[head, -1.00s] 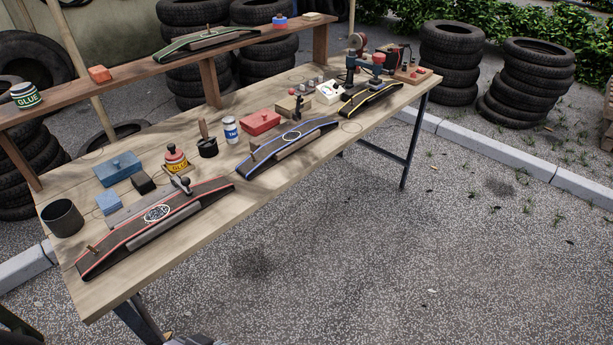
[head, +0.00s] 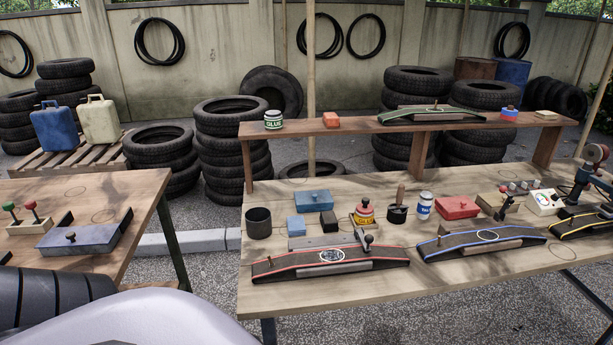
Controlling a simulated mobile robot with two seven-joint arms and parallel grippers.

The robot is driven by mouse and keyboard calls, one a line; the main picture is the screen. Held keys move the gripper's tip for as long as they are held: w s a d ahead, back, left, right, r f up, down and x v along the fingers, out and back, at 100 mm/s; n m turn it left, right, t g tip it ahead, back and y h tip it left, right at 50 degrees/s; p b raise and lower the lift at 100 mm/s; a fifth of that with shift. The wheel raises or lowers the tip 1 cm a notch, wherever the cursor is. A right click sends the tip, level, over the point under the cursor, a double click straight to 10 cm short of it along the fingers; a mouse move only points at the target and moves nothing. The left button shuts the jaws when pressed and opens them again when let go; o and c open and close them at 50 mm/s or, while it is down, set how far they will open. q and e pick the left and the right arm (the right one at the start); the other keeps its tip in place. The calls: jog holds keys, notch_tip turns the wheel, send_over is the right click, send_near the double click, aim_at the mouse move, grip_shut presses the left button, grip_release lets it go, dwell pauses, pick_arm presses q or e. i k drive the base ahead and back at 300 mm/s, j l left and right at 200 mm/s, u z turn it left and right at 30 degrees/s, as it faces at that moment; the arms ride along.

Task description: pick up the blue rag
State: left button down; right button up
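A small light-blue folded piece that looks like the blue rag (head: 296,226) lies on the wooden workbench (head: 262,300), near its left end. A blue box with a knob (head: 313,198) stands just behind it. A dark block (head: 328,219) sits close on its right, and a dark open cup (head: 258,223) stands to its left. A grey bar (head: 318,242) lies in front of it. Neither of my grippers shows in the head view.
A second table (head: 100,190) stands at the left, with a blue-grey box (head: 82,236) on it. A gap of ground separates the tables. A raised shelf (head: 350,127) runs behind the workbench. Red-edged (head: 330,262) and blue-edged (head: 480,243) curved boards lie along its front.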

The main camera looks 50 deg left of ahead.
aim_at(296, 225)
jog(key=u, duration=1.6)
